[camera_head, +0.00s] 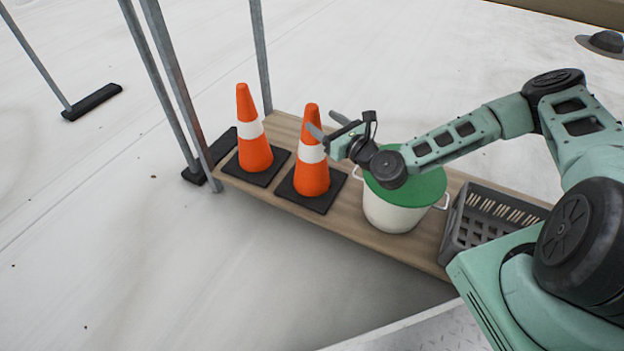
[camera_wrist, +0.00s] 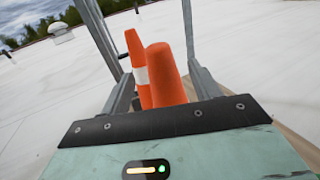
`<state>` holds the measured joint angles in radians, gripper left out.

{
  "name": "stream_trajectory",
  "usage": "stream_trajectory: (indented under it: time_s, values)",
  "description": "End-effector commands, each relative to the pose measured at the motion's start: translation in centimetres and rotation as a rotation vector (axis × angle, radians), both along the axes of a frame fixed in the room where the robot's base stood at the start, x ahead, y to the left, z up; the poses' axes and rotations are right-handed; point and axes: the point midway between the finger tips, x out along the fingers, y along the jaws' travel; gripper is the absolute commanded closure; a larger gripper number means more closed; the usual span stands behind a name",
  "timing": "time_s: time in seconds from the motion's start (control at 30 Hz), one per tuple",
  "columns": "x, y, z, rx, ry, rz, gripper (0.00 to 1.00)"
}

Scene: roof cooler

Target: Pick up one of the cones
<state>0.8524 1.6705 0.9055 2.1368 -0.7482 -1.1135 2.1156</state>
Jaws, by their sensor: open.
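Two orange cones with white bands and black square bases stand upright on a wooden shelf board (camera_head: 350,222). The left cone (camera_head: 255,155) is clear of my gripper. The right cone (camera_head: 312,178) has its upper part beside my gripper (camera_head: 323,121), whose fingers are apart and empty-looking around the height of its top. In the wrist view the near cone (camera_wrist: 166,78) shows between the two open fingers (camera_wrist: 163,88), with the other cone (camera_wrist: 138,62) behind it to the left. Whether a finger touches the cone cannot be told.
A white bucket with a green lid (camera_head: 395,205) stands right of the cones, under my arm. A grey crate (camera_head: 485,218) is at the board's right end. Metal posts (camera_head: 180,85) rise at the left and behind the cones. A pale floor surrounds the shelf.

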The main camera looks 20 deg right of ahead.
Motion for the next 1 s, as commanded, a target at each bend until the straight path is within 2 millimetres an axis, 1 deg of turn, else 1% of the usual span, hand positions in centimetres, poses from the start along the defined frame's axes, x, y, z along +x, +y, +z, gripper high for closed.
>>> stream_trajectory:
  time_s: [0.17, 0.4, 0.5, 0.77, 0.87, 0.9, 1.0]
  values:
    - [1.0, 0.5, -0.1, -0.001, -0.002, 0.001, 0.38]
    - [4.2, 1.7, 0.2, -0.003, -0.001, 0.002, 0.38]
    - [5.0, 2.0, 0.3, -0.001, -0.001, 0.001, 0.38]
    - [5.3, 2.1, 0.5, 0.001, 0.001, 0.000, 0.38]
    - [5.3, 2.1, 0.5, 0.001, 0.001, 0.000, 0.63]
    - [5.3, 2.1, 0.5, 0.001, 0.001, 0.000, 0.74]
    - [5.3, 2.1, 0.5, 0.000, 0.001, 0.000, 1.00]
